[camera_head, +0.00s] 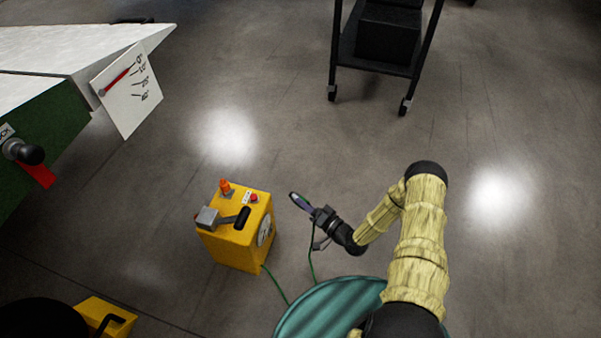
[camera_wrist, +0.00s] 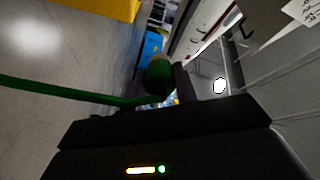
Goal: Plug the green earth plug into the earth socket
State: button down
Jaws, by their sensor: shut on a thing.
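My gripper (camera_head: 302,203) is at the end of my arm, to the right of the yellow box and above the floor. It is shut on the green earth plug (camera_wrist: 158,76), which shows as a dark green rounded body between the dark fingers in the wrist view. A green cable (camera_wrist: 70,93) runs from the plug to the left. In the head view the plug is too small to make out, and a thin green cable (camera_head: 311,264) hangs below the gripper. I cannot pick out the earth socket in either view.
A yellow box (camera_head: 233,250) with a lever, an orange knob and a red button stands on the floor. A green-sided bench (camera_head: 50,130) with a white angle plate (camera_head: 127,92) is at left. A black trolley (camera_head: 385,67) stands behind. Open floor lies between.

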jog(key=s+d+r+m+t+h+p, duration=0.1)
jog(key=d+r+m+h+p, duration=0.2)
jog(key=r+p, duration=0.9)
jog(key=s+d+r+m+t+h+p, duration=0.1)
jog(key=d+r+m+t+h+p, duration=0.1)
jog(key=r+p, duration=1)
jog(key=s+d+r+m+t+h+p, duration=0.1)
jog(key=d+r+m+t+h+p, duration=0.1)
jog(key=d+r+m+h+p, duration=0.2)
notch_tip(320, 180, up, 16)
jog(key=d+h+p, duration=0.1)
jog(key=h+p, duration=0.2)
jog(key=p, duration=0.5)
jog(key=shift+s+d+h, duration=0.25)
jog(key=shift+d+h, duration=0.05)
jog(key=shift+h, duration=0.1)
jog(key=shift+w, duration=0.1)
